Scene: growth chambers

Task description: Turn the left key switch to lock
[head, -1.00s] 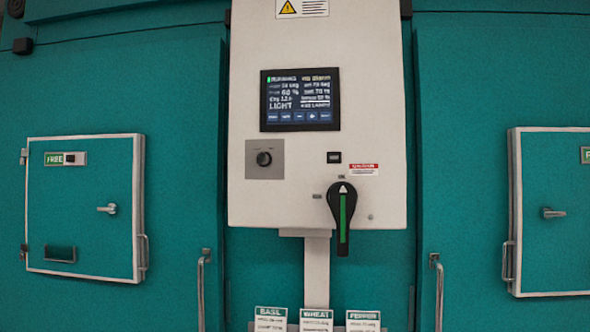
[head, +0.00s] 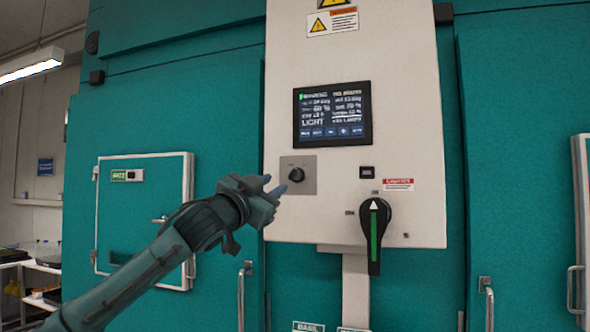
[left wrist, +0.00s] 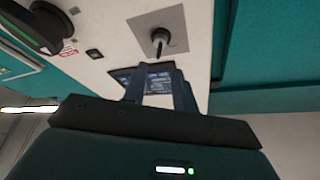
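The left key switch (head: 297,174) is a small dark knob on a square grey plate, at the lower left of the white control panel (head: 420,110). In the left wrist view the key switch (left wrist: 158,38) shows a dark bar sticking out just beyond the fingertips. My left gripper (head: 273,184) is in front of the panel, just left of the knob in the head view. Its fingers (left wrist: 157,72) are apart with nothing between them, and they appear not to touch the knob. The knob's exact setting and its markings are too small to read. My right gripper is not in view.
A large black rotary handle (head: 375,238) with a green stripe is right of and below the key switch. A lit screen (head: 332,114) sits above it. Teal chamber doors stand on both sides, with a white-framed hatch (head: 144,158) at left.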

